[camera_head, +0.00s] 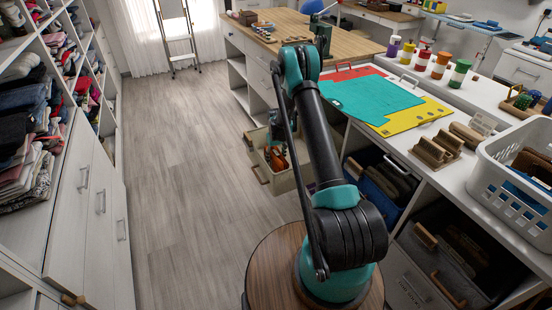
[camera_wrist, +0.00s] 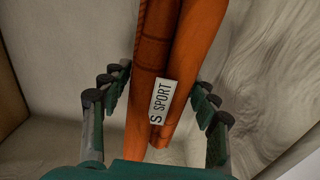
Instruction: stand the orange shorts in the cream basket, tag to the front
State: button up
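In the wrist view, the rolled orange shorts (camera_wrist: 150,100) run between my two green fingers. A white tag (camera_wrist: 163,101) reading "S SPORT" faces the camera near their lower end. My gripper (camera_wrist: 163,80) has one finger on each side of the shorts, tips very near their edges. Whether the pads press on them I cannot tell. In the head view, the orange shorts (camera_head: 277,157) are in the cream basket (camera_head: 283,184) beside the counter, in front of the drawers. Pale walls surround the shorts in the wrist view. My gripper is largely hidden in the head view.
Shelves of clothes (camera_head: 40,130) line the left. The wooden floor (camera_head: 180,190) between is clear.

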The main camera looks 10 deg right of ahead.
jog(key=shift+o, duration=0.2)
notch_tip(320, 180, up, 12)
jog(key=shift+r, duration=0.1)
jog(key=s+d+r+m+t, duration=0.2)
jog(key=s+d+r, duration=0.1)
jog(key=s+r, duration=1.35)
jog(key=s+d+m+t, duration=0.1)
jog(key=s+t, duration=0.1)
jog(key=s, duration=2.3)
jog(key=shift+r+m, duration=0.25)
jog(key=shift+m, duration=0.05)
